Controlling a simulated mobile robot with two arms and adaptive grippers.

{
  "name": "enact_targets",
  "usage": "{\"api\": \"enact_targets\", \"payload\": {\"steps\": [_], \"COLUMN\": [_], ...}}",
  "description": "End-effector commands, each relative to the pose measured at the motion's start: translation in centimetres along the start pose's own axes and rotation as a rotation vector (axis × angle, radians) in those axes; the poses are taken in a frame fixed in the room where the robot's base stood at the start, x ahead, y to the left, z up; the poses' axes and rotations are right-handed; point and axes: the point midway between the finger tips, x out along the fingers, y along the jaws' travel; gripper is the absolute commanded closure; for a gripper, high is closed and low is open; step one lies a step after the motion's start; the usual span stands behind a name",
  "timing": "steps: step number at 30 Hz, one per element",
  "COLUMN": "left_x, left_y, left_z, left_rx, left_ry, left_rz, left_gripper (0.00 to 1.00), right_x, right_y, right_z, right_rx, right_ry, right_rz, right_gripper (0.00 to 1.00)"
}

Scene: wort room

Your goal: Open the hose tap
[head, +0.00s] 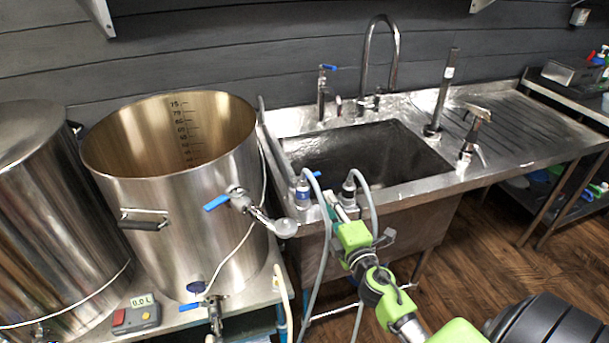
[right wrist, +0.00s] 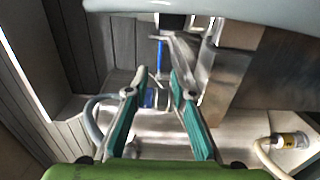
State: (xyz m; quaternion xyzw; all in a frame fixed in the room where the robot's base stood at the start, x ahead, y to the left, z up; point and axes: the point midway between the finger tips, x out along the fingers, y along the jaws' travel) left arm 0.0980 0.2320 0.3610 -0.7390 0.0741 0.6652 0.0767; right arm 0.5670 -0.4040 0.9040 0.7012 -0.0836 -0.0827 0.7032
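A tap with a blue lever (head: 328,68) stands upright at the back left corner of the sink and looks like the hose tap. My right gripper (head: 330,200) is in front of the sink's front edge, well short of this tap. In the right wrist view, my right gripper (right wrist: 152,88) has its two teal fingers spread, with nothing held between them. A blue part (right wrist: 149,97) shows beyond the fingertips, and a thin blue strip (right wrist: 160,55) shows above it; I cannot tell which fitting they belong to. My left gripper is not in view.
The steel sink (head: 425,165) has a tall curved faucet (head: 394,55) behind it. Hoses with fittings (head: 303,192) stand at its front left edge, close to my right gripper. A large open kettle (head: 190,220) with a blue-handled valve (head: 217,202) stands left.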

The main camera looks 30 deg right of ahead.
Motion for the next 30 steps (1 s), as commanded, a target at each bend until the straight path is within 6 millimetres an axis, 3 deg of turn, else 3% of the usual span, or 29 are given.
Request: {"api": "enact_targets", "payload": {"steps": [5, 18, 24, 30], "left_x": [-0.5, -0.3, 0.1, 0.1], "left_y": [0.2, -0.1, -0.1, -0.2], "left_z": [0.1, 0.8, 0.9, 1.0], "left_rx": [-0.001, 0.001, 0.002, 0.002], "left_ry": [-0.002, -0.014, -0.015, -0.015], "left_rz": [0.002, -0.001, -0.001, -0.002], "left_gripper": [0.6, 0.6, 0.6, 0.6], "right_x": [2.4, 11.0, 13.0, 13.5], "right_y": [0.2, 0.0, -0.2, -0.1], "right_z": [0.0, 0.0, 0.0, -0.1], "right_rx": [0.002, 0.004, 0.004, 0.004], "right_ry": [0.0, 0.0, 0.0, 0.001], "right_rz": [0.001, 0.0, -0.002, -0.002], "right_gripper": [0.77, 0.77, 0.77, 0.77]}}
